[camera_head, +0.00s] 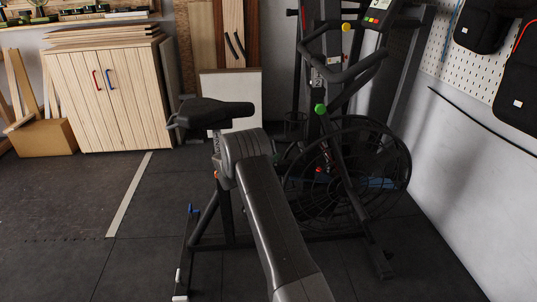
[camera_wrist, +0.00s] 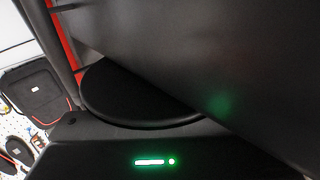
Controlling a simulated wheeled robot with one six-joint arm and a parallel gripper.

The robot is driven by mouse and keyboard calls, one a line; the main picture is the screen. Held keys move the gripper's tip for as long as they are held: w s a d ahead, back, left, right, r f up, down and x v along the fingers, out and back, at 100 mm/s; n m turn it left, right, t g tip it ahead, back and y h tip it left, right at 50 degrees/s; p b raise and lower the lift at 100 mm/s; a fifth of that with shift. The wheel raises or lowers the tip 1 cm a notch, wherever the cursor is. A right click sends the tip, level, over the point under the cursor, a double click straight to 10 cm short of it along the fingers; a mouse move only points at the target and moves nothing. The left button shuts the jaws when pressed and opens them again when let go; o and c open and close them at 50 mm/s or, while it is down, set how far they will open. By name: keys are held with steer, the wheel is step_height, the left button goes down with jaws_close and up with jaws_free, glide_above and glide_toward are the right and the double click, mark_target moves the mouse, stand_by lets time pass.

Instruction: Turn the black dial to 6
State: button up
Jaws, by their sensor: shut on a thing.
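I cannot clearly make out a black dial or any numbers in the head view. In the wrist view a black rounded disc (camera_wrist: 135,98) with a thin rim shows close up, partly covered by a large dark surface (camera_wrist: 220,60). I cannot tell whether this disc is the dial. A dark body with a lit green strip (camera_wrist: 150,162) fills the bottom of the wrist view. My arm rises from the bottom of the head view towards the exercise bike (camera_head: 335,150) and hides what lies behind it. My gripper's fingertips cannot be made out in either view.
The bike's black seat (camera_head: 215,113) is beside my arm, and its caged fan wheel (camera_head: 375,170) stands to the right. A wooden cabinet (camera_head: 110,95) is at the back left. Black bags (camera_head: 485,25) hang on the right wall. Dark floor at the left is clear.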

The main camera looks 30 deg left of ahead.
steer(key=shift+r, duration=0.15)
steer(key=o, duration=1)
steer(key=p+v, duration=0.1)
steer(key=v, duration=0.6)
steer(key=shift+s+a, duration=0.1)
steer(key=shift+s, duration=0.1)
